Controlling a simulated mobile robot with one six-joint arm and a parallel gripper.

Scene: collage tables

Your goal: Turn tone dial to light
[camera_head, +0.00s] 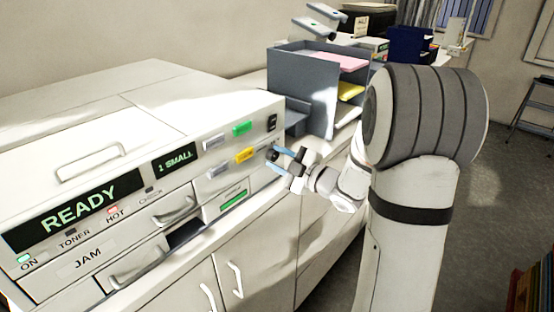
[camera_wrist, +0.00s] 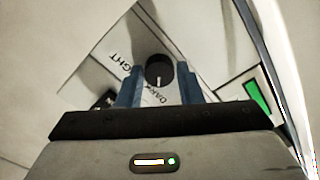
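The tone dial (camera_wrist: 159,68) is a round black knob with a white pointer mark, on the machine's pale front panel. In the wrist view the pointer points down, toward the DARK lettering (camera_wrist: 143,98). The LIGHT lettering (camera_wrist: 122,65) is left of the dial. My gripper (camera_head: 279,158) is at the right end of the machine front, with two blue fingers pointing at the panel. In the wrist view its fingers stand on either side of the dial, with thin gaps; it is open. In the head view my gripper hides the dial.
The white machine (camera_head: 150,80) has a READY display (camera_head: 88,211), green and yellow buttons and a black switch (camera_head: 272,122). One drawer (camera_head: 140,262) sits near the lower left. A grey paper organiser (camera_head: 300,85) stands just beyond my gripper. A green-lit panel (camera_wrist: 257,98) lies right of the dial.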

